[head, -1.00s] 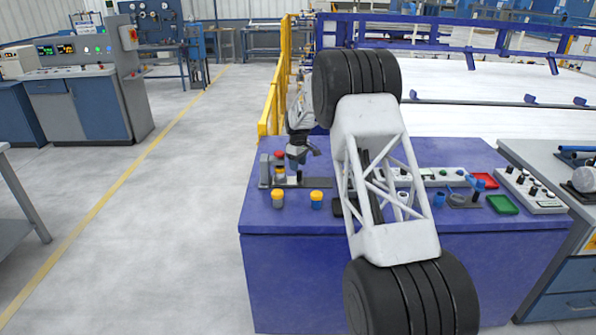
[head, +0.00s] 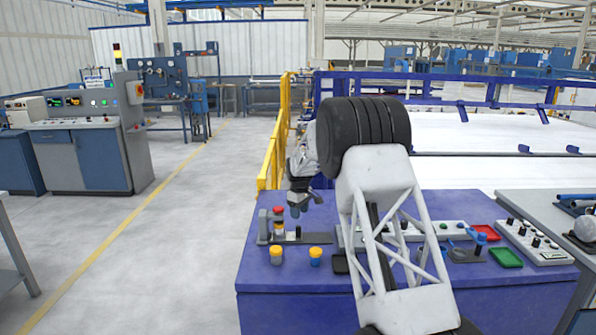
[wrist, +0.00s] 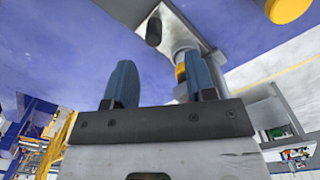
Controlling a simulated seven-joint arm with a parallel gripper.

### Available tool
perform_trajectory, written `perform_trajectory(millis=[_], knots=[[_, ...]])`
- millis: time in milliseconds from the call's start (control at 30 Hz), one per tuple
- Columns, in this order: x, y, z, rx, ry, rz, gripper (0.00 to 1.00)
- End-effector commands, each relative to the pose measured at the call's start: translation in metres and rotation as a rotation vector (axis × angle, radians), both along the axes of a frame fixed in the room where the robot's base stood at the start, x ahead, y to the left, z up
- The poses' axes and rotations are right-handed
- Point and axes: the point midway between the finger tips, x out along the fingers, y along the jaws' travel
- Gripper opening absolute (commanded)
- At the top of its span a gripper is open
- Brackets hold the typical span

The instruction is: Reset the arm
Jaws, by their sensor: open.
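My gripper (head: 305,203) is open and hangs above the left part of the blue table (head: 262,300). Its two blue fingers stand apart in the wrist view (wrist: 160,85), with nothing held between them. Just left of and below it, a short stack with a red piece (head: 278,210) on top and a yellow piece (head: 278,225) under it stands at a grey fixture (head: 263,228). In the wrist view a yellow and grey piece (wrist: 182,72) shows beyond the right finger. Most of my arm hides the middle of the table.
A yellow rail (head: 272,160) stands behind the table's left side.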

Motion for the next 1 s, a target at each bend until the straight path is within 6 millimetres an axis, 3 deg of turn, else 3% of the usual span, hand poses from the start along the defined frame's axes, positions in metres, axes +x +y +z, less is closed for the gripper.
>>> perform_trajectory(millis=[500,1000], knots=[[-0.086,-0.041,0.097,0.007,-0.033,-0.141,0.51],[-0.186,-0.078,0.171,0.016,-0.066,-0.282,0.51]])
